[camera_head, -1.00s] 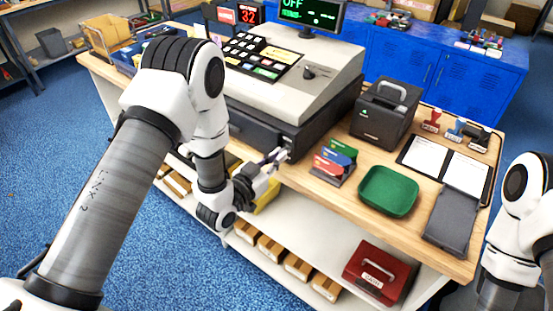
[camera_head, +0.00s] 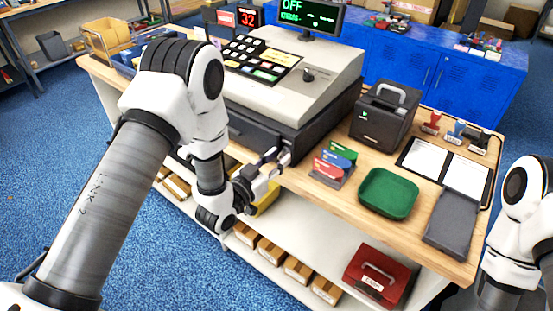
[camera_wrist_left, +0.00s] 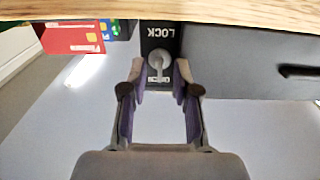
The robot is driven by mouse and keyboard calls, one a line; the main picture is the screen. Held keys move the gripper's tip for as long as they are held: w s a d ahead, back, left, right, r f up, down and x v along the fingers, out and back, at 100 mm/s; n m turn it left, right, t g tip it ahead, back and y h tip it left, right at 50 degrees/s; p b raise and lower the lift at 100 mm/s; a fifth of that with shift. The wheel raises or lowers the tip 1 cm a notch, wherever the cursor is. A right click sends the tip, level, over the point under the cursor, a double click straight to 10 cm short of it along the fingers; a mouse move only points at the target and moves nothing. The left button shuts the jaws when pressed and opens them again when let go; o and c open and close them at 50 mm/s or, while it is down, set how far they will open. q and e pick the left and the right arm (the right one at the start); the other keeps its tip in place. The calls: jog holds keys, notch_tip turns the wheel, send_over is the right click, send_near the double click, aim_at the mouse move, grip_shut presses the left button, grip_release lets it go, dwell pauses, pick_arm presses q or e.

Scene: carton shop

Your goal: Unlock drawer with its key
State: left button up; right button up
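The dark cash drawer (camera_head: 258,138) sits under the register and looks shut. In the left wrist view, the drawer front (camera_wrist_left: 240,65) is on the right, beside a black plate marked LOCK (camera_wrist_left: 158,32), seen upside down. A silver key-like piece (camera_wrist_left: 157,62) sits in the round lock on this plate. My left gripper (camera_head: 275,158) is at the drawer's front right corner. In the left wrist view its fingers (camera_wrist_left: 161,78) are open, one on each side of the silver piece, with a gap showing. My right gripper is out of view; only its arm shows at the right edge.
A card holder (camera_head: 333,165) stands close to the right of my left gripper. A red cash box (camera_head: 376,273) and cartons are on the shelf below.

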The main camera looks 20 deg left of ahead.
pick_arm(q)
jog(key=v, duration=1.2)
